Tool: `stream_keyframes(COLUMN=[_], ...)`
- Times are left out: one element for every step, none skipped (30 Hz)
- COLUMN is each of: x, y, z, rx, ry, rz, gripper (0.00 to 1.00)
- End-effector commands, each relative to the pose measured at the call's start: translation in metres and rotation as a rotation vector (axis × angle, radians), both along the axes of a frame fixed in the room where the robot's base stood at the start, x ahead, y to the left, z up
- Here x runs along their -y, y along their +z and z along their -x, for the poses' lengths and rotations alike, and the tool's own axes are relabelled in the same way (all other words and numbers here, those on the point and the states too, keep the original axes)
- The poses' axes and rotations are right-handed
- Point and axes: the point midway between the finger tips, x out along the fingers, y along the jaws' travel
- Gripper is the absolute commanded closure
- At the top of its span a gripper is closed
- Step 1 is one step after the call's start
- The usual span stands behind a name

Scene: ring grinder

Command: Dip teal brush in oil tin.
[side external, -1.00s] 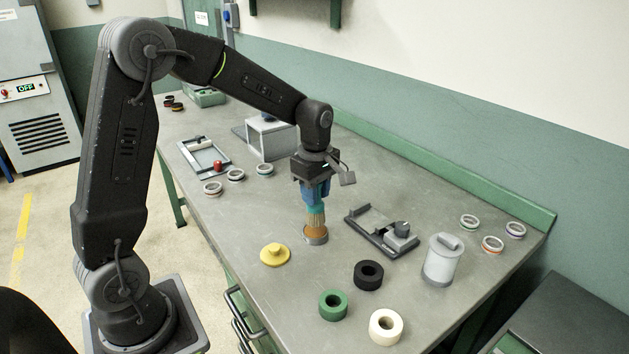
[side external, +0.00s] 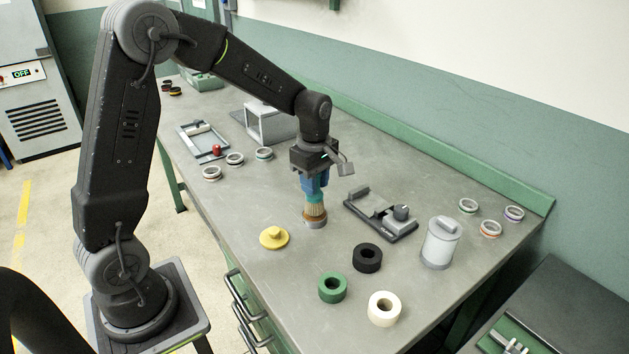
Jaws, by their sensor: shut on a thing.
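My gripper (side external: 314,181) is shut on the teal brush (side external: 315,195) and holds it upright, bristles down. The brush has a teal band and tan bristles (side external: 314,209). The small round oil tin (side external: 315,224) stands on the bench directly below. The bristle tips meet the tin's opening and appear to be inside it; how deep they are is hidden by the rim.
A yellow knobbed disc (side external: 274,237) lies left of the tin. A grey fixture (side external: 381,214) and a lidded canister (side external: 441,243) stand to the right. Black (side external: 367,257), green (side external: 333,287) and white (side external: 384,308) rings lie in front. Several small rings and a grey box (side external: 270,124) are behind.

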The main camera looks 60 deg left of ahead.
Motion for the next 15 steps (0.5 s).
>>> stream_keyframes(x=[0.0000, 0.0000, 0.0000, 0.0000, 0.0000, 0.0000, 0.0000, 0.0000, 0.0000, 0.0000, 0.0000, 0.0000, 0.0000, 0.0000, 0.0000], y=[0.0000, -0.0002, -0.0005, -0.0008, -0.0011, -0.0016, -0.0019, -0.0023, -0.0028, -0.0031, -0.0035, -0.0039, -0.0043, -0.0046, -0.0051], z=[-0.0001, -0.0001, -0.0001, -0.0001, -0.0001, -0.0001, -0.0001, -0.0001, -0.0001, -0.0001, -0.0001, -0.0001, 0.0000, 0.0000, 0.0000], rx=[0.000, 0.000, 0.000, 0.000, 0.000, 0.000, 0.000, 0.000, 0.000, 0.000, 0.000, 0.000, 0.000, 0.000, 0.000], ry=[0.000, 0.000, 0.000, 0.000, 0.000, 0.000, 0.000, 0.000, 0.000, 0.000, 0.000, 0.000, 0.000, 0.000, 0.000], rz=[0.000, 0.000, 0.000, 0.000, 0.000, 0.000, 0.000, 0.000, 0.000, 0.000, 0.000, 0.000, 0.000, 0.000, 0.000], gripper=[0.95, 0.95, 0.95, 0.95, 0.95, 0.95, 0.95, 0.95, 0.95, 0.95, 0.95, 0.95, 0.95, 0.95, 0.95])
